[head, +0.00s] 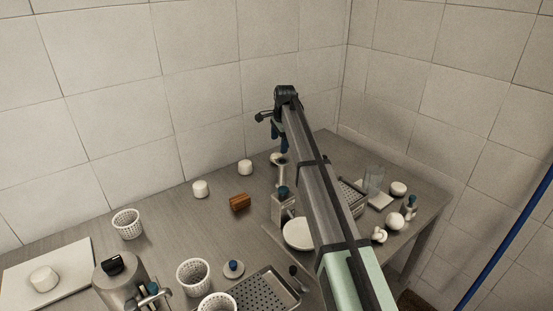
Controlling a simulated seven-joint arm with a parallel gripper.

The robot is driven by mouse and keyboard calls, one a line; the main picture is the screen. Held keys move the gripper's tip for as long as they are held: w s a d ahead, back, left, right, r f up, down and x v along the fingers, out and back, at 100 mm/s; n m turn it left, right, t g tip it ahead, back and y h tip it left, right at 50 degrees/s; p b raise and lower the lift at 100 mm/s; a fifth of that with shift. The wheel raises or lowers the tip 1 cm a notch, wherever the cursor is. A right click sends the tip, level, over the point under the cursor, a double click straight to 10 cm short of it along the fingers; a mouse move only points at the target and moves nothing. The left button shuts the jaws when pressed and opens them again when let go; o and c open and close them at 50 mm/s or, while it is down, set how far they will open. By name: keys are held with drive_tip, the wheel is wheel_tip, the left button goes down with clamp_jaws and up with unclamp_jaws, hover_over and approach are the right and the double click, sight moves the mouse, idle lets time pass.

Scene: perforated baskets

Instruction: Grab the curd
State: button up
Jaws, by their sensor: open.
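Several white rounded lumps that look like curd are on the table. One curd lump (245,167) is near the back wall, and a second white lump (200,188) is to its left. Another white lump (44,279) sits on a white board at the far left. A white lump (398,188) and a white ball (395,221) are at the right. Which one the task means I cannot tell. My gripper (279,137) is open and empty, with dark blue fingertips pointing down. In the picture it is above and right of the back lump, apart from it.
A brown block (239,202) lies in front of the back lumps. White perforated baskets (127,223) (193,276), a metal pot (120,281) and a perforated tray (252,293) stand toward the front. My arm hides part of the right side. Tiled walls bound the table (165,215).

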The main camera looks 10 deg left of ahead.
sight(277, 154)
drive_tip(key=shift+w+a+f, duration=0.2)
drive_tip(key=shift+w+f, duration=0.15)
drive_tip(key=shift+f, duration=0.95)
drive_tip(key=shift+w+a+f, duration=0.2)
drive_tip(key=shift+w+f, duration=0.1)
drive_tip(key=shift+f, duration=1.05)
drive_tip(key=shift+w+a+f, duration=0.2)
drive_tip(key=shift+w+f, duration=0.15)
drive_tip(key=shift+f, duration=0.95)
drive_tip(key=shift+c, duration=0.4)
drive_tip(key=c, duration=1.1)
